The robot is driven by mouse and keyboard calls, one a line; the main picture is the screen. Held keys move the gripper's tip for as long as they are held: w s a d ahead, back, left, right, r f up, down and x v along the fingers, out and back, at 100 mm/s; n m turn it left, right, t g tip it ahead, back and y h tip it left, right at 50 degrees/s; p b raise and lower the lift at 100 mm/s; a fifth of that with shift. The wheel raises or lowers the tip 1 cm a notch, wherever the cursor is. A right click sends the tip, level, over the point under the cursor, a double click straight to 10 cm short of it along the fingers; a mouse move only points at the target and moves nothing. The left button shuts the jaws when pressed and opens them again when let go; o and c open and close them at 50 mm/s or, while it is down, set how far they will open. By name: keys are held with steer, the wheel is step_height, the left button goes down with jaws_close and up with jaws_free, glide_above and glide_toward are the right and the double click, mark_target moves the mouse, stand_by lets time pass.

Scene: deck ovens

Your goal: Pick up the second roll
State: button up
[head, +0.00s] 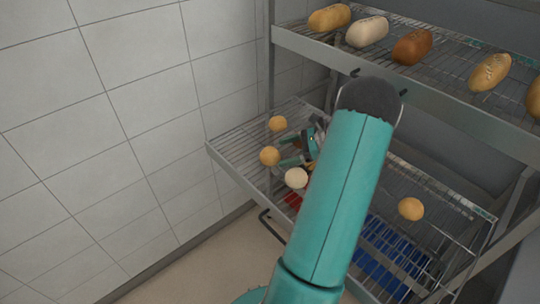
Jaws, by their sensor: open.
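Several small round rolls lie on the lower wire shelf. A golden roll (277,123) is at the back left, another golden roll (269,156) is nearer, and a paler roll (296,177) is just beyond that. I cannot tell which is the second roll. My gripper (298,150) is open, low over the left part of this shelf, just right of the left-hand rolls. My arm hides part of the gripper and the middle of the shelf. No roll shows between the jaws.
An upper wire shelf (452,97) carries several longer loaves, including a pale one (367,31) and a brown one (411,46). Its front rail runs close to my arm. A tiled wall (120,130) stands at the left. Something blue (385,262) shows beneath the lower shelf.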

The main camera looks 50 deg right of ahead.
mark_target(277, 153)
steer(key=shift+x, duration=3.05)
steer(key=shift+r, duration=0.15)
steer(key=shift+c, duration=0.3)
steer(key=c, duration=1)
